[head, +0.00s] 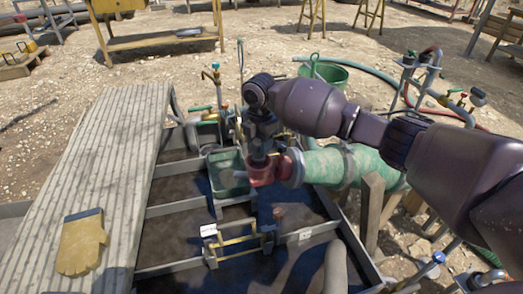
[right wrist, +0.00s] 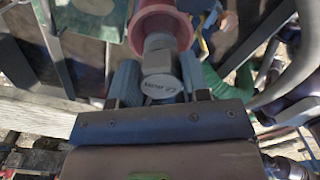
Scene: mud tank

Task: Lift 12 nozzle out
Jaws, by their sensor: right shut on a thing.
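My right gripper (head: 262,152) points down at the red fitting (head: 266,173) on the end of the green pipe (head: 335,166). In the right wrist view its two blue-grey fingers (right wrist: 158,82) are closed on the sides of a grey nozzle (right wrist: 160,62). The nozzle has a pale end face with small upside-down print. Its far end meets the red fitting (right wrist: 161,22); I cannot tell whether it is seated inside or clear of it. In the head view the gripper hides the nozzle. My left gripper is not in view.
A dark mud tank with metal cross beams (head: 178,209) lies below. A green box (head: 228,172) stands close left of the gripper. A slatted walkway (head: 105,165) with a yellow glove (head: 82,243) is at left. A green bucket (head: 323,75) and hoses lie behind.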

